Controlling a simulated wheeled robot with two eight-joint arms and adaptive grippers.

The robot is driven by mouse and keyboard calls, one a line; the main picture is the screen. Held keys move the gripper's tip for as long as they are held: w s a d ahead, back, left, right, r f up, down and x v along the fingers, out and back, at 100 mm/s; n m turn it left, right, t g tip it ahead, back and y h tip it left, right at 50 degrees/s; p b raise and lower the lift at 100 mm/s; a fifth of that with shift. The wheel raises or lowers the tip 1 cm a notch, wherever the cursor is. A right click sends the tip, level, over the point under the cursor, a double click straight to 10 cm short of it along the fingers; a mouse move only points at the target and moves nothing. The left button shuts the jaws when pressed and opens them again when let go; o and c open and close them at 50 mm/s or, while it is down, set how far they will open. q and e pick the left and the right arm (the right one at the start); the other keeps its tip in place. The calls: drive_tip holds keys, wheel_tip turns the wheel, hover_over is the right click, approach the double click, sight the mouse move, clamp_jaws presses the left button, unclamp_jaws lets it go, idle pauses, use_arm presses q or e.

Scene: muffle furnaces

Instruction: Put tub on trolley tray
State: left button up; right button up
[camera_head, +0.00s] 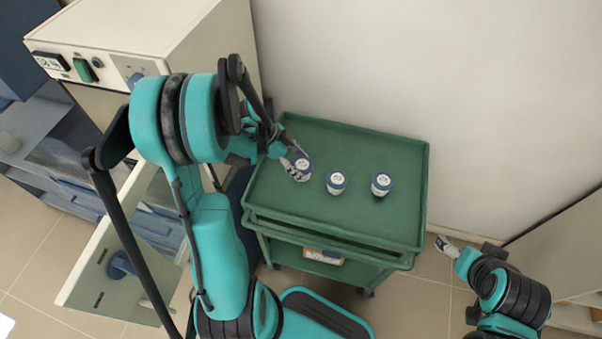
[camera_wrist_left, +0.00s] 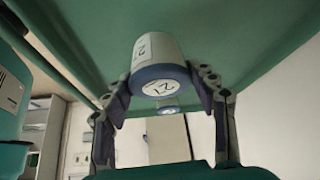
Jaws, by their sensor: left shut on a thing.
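The trolley tray (camera_head: 345,225) is the green top of a trolley. My left gripper (camera_head: 294,161) is over its left part, shut on a white tub (camera_head: 302,164) with a blue lid. In the left wrist view this tub (camera_wrist_left: 158,62) sits between the two fingers of the left gripper (camera_wrist_left: 160,88), its numbered lid facing the camera. It is at or just above the tray surface; I cannot tell whether it touches. My right gripper (camera_head: 447,246) is away from the trolley at the lower right, its jaws too small to read.
Two similar tubs, a middle one (camera_head: 337,182) and a right one (camera_head: 381,184), stand upright on the tray. A furnace (camera_head: 120,55) with its open door (camera_head: 120,265) is at the left. The tray's back and right are clear. A wall is behind.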

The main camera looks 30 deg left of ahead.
use_arm(q)
drive_tip(key=shift+w+a+f, duration=0.2)
drive_tip(key=shift+a, duration=0.05)
drive_tip(key=shift+f, duration=0.2)
drive_tip(key=shift+f+b, duration=0.9)
drive_tip(key=shift+f, duration=0.85)
drive_tip(key=shift+f, duration=0.1)
drive_tip(key=o, duration=1.2)
drive_tip(key=shift+o, duration=0.2)
